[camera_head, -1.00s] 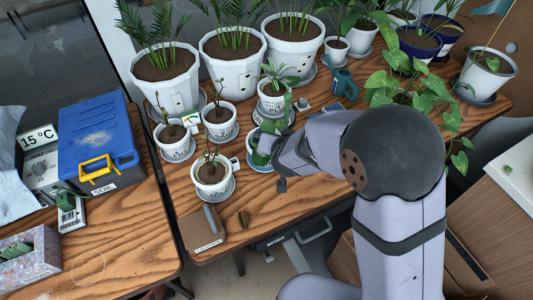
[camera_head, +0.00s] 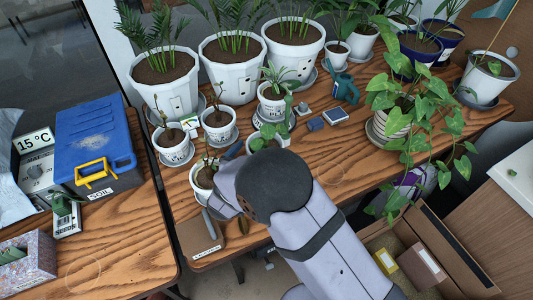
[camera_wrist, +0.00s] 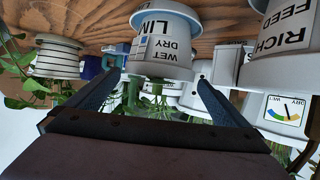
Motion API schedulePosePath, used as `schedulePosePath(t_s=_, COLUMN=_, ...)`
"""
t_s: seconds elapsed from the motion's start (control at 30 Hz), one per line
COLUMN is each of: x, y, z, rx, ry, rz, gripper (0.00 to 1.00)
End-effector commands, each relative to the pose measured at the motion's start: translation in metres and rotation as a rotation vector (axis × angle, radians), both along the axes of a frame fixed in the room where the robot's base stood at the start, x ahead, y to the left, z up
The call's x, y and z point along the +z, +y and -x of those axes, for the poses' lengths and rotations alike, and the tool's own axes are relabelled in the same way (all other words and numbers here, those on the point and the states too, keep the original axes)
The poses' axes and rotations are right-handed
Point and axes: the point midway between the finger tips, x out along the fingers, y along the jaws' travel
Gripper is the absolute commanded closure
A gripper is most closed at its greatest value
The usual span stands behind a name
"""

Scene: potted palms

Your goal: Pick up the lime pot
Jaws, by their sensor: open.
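The lime pot (camera_wrist: 163,35) is white with dark lettering starting "LIM" and a "WET DRY" mark. It shows upside down in the wrist view, ahead of my gripper (camera_wrist: 160,78) and centred between the fingers. The fingers are open, with nothing held.
A "RICH FEED" pot (camera_wrist: 284,50) stands close on the right in the wrist view. Small white pots (camera_head: 174,147) crowd the left part of the table, with large palms (camera_head: 165,90) behind.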

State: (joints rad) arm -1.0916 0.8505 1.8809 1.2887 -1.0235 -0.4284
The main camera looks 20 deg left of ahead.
Motion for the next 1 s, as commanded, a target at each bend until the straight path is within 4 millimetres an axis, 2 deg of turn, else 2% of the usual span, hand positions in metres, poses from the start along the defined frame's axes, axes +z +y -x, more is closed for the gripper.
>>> schedulePosePath(t_s=0.23, x=-0.001, y=0.0, z=-0.008, rx=-0.001, ry=0.0, rz=-0.001, gripper=0.0)
schedulePosePath(t_s=0.6, x=-0.013, y=-0.001, z=-0.048, rx=-0.001, ry=0.0, rz=-0.001, gripper=0.0)
schedulePosePath(t_s=0.9, x=-0.015, y=0.0, z=-0.052, rx=0.001, ry=0.0, rz=-0.001, gripper=0.0)
schedulePosePath(t_s=0.93, x=-0.015, y=0.0, z=-0.052, rx=0.001, ry=0.0, rz=-0.001, gripper=0.02)
schedulePosePath(t_s=1.0, x=-0.015, y=0.0, z=-0.052, rx=0.001, ry=0.0, rz=-0.001, gripper=0.19)
